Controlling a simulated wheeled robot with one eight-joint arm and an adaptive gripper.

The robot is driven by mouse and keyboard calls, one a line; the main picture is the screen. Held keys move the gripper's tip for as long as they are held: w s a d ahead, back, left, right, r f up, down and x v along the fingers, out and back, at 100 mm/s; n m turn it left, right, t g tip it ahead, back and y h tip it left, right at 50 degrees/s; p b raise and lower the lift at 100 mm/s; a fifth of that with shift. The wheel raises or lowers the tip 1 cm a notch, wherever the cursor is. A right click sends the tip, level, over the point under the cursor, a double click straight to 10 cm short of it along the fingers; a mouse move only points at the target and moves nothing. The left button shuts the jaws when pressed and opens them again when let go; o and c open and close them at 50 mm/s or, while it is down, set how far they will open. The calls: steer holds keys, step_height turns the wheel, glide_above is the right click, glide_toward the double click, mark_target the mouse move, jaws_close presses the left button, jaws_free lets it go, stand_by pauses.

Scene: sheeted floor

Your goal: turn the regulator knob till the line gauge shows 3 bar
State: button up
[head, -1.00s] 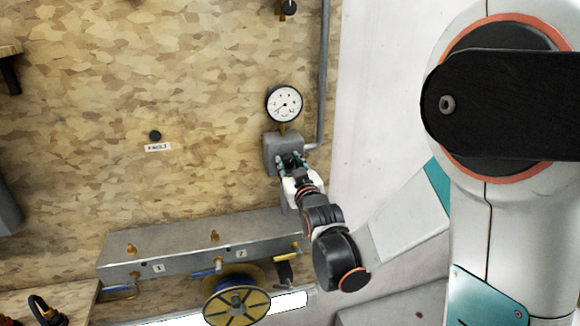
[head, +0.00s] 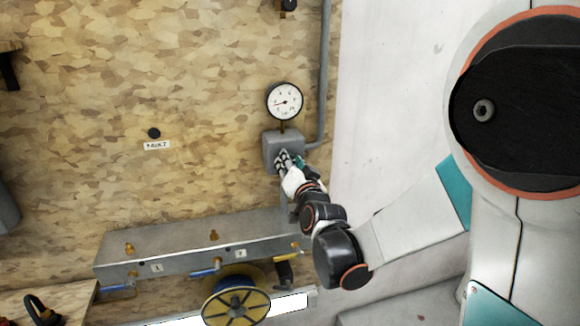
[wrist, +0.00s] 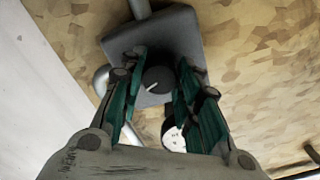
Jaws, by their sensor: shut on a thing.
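The line gauge (head: 285,101) is a round white dial with a black rim, above the grey regulator box (head: 270,146) on the wooden wall. Its needle points left and slightly down; the figures are too small to read surely. My gripper (head: 285,158) is at the front of the box. In the wrist view the dark round regulator knob (wrist: 156,81), with a pale pointer line, sits between the teal fingers of my gripper (wrist: 160,82), which is shut on it. The gauge (wrist: 173,137) is partly hidden behind my gripper there. In the head view my gripper hides the knob.
A grey pipe (head: 324,80) runs up from the right of the box. Below is a metal manifold (head: 180,252) with brass fittings and blue-handled valves. A yellow reel (head: 236,300) stands in front of it. A black knob (head: 153,133) with a label is on the wall left.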

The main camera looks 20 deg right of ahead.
steer(key=m, duration=0.4)
steer(key=shift+m, duration=0.4)
steer(key=shift+b, duration=0.3)
steer(key=o, duration=1.1)
steer(key=shift+c, duration=0.2)
steer(key=s, duration=1.2)
steer(key=shift+s, duration=0.15)
